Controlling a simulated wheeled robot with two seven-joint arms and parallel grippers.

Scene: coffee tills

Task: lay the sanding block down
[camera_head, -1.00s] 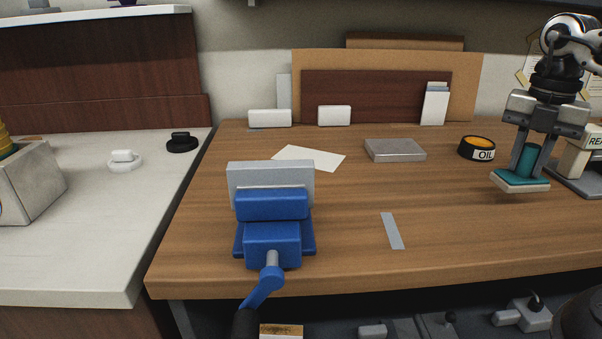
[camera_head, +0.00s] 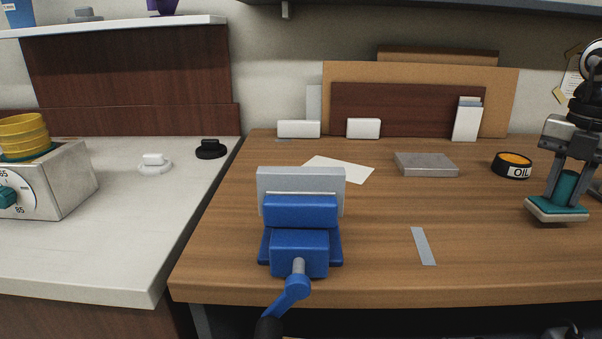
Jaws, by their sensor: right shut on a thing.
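The sanding block (camera_head: 556,209) has a teal top with an upright teal grip and a pale underside. It is at the right of the head view, over the wooden bench. My right gripper (camera_head: 567,182) points down and is shut on the block's teal grip. The block looks level and seems to be held a little above the bench top (camera_head: 370,230). My left gripper is not in view.
A blue vise (camera_head: 300,235) stands at the bench's front left. An oil tin (camera_head: 512,165) is left of the block. A grey slab (camera_head: 426,164), a paper sheet (camera_head: 339,169) and a grey strip (camera_head: 423,246) lie on the bench. The front right is clear.

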